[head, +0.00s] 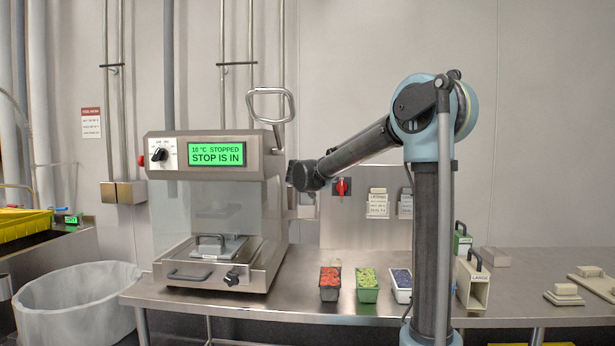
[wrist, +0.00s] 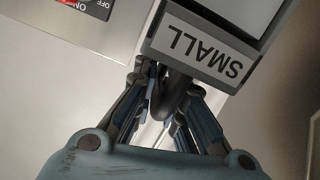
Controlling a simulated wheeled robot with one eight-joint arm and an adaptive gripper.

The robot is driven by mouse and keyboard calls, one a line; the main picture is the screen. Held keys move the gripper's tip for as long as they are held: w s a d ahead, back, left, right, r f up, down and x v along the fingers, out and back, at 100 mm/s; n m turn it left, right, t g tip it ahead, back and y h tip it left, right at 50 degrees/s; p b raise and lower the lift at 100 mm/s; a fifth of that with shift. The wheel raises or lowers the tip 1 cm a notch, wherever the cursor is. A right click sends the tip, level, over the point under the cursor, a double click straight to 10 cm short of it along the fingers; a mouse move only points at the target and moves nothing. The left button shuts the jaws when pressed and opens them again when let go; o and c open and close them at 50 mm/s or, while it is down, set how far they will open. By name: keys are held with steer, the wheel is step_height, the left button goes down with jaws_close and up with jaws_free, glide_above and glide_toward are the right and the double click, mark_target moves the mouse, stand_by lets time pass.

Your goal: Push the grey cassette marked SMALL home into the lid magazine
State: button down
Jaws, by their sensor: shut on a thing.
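The grey cassette marked SMALL (wrist: 205,45) fills the top of the wrist view, its label upside down. My gripper (wrist: 168,80) is shut on the dark handle at the cassette's near end. In the head view my wrist is beside the right side of the sealing machine (head: 275,225), and it hides the gripper and most or all of the cassette. I cannot make out the lid magazine in either view, nor tell whether the cassette is inside it. The machine's display (head: 216,154) reads "10 °C STOPPED, STOP IS IN".
Punnets of red (head: 330,283), green (head: 367,285) and dark (head: 402,285) fruit stand on the steel table (head: 300,304). A cassette marked LARGE (head: 473,281) and a green cassette (head: 462,240) stand right of my arm. A red switch (head: 341,187) is on the back panel.

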steer(key=shift+f, duration=0.5)
steer(key=c, duration=1.6)
jaws_free()
steer(key=s, duration=0.4)
steer(key=s+r, duration=0.1)
steer(key=s, duration=0.6)
steer(key=shift+s+a+r, duration=0.35)
steer(key=shift+a, duration=0.05)
